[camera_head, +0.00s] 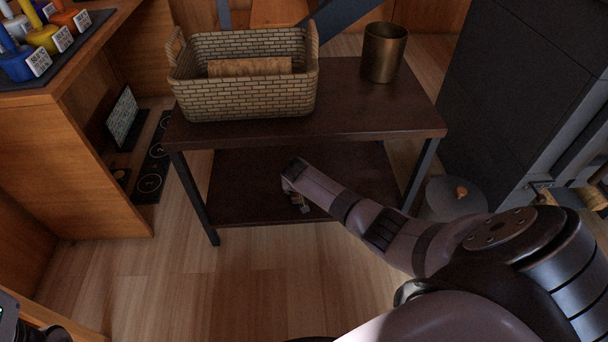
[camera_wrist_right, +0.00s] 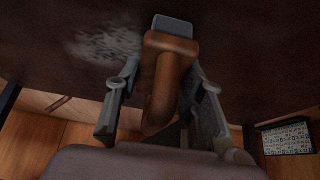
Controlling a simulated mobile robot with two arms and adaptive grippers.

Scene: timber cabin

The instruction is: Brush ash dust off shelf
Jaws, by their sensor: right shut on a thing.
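A dark wooden table has a low shelf (camera_head: 240,185) under its top. My right arm reaches in from the right, and my right gripper (camera_head: 292,186) is over the middle of this shelf. In the right wrist view my right gripper (camera_wrist_right: 160,98) is shut on a brush (camera_wrist_right: 168,70) with a rounded brown handle and a grey end. The shelf's dark surface (camera_wrist_right: 260,60) fills the top of that view. A pale grey patch of ash dust (camera_wrist_right: 105,42) lies on it, just left of the brush. I cannot tell whether the brush touches the shelf. My left gripper is not in view.
The tabletop (camera_head: 350,120) above the shelf carries a woven basket (camera_head: 240,105) and a brass-coloured cup (camera_head: 384,55). Table legs (camera_head: 195,195) stand at the shelf's corners. A grey round bin (camera_head: 452,200) stands at the right. The wooden floor in front is clear.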

